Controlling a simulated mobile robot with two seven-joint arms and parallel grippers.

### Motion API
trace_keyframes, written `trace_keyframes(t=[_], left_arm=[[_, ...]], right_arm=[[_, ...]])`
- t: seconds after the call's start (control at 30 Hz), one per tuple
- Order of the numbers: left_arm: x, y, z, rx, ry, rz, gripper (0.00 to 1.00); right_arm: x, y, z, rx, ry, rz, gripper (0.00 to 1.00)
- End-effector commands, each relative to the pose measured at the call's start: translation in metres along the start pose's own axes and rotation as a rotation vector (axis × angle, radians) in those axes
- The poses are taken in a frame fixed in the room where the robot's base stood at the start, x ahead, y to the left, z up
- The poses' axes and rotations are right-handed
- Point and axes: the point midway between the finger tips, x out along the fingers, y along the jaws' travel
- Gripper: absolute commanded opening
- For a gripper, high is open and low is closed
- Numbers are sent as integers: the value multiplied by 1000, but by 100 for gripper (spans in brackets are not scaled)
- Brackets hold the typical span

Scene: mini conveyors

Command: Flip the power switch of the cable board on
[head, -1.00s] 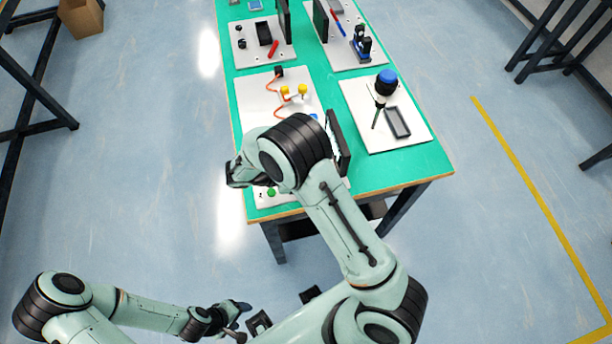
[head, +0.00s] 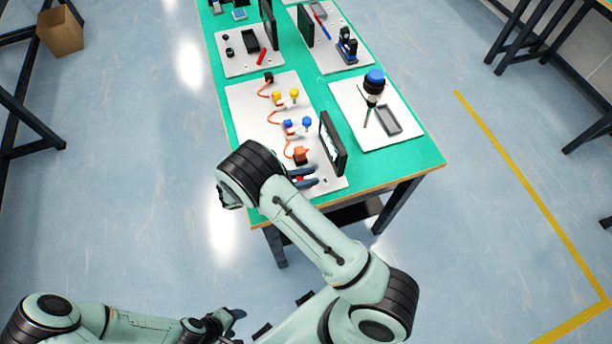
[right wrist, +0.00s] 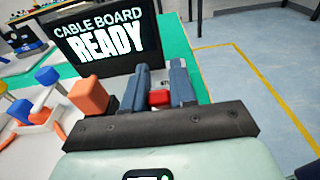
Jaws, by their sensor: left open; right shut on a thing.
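The cable board (head: 243,103) is a white panel on the green table, with yellow, blue and orange plugs on it. Its dark screen (right wrist: 105,40) reads "CABLE BOARD READY" in the right wrist view. My right gripper (head: 304,177) is low over the near end of the board, beside the screen. In the right wrist view its two blue fingers (right wrist: 160,75) are closed around a small red switch (right wrist: 159,97). Whether the switch is tilted cannot be told. My left gripper (head: 236,318) is open and empty, off the table at the bottom.
The orange block (right wrist: 88,97) stands close to my right fingers. A second white board (head: 342,95) with a blue-topped item and a grey tray lies to the right. More boards (head: 228,68) stand further back.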

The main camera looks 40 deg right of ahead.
Motion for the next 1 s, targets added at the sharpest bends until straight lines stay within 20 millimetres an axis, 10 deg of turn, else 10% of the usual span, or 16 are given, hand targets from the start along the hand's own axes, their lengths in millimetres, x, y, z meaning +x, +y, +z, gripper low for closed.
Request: trace_keyframes(t=[0.3,0.33,0.37,1.0], left_arm=[[0,0,0,0,0,0,60],[0,0,0,0,0,0,60],[0,0,0,0,0,0,60],[2,-1,1,-1,-2,-1,60]], right_arm=[[0,0,0,-1,-3,2,0],[0,0,0,-1,-3,2,36],[0,0,0,-1,-3,2,45],[-23,0,-1,1,0,4,47]])
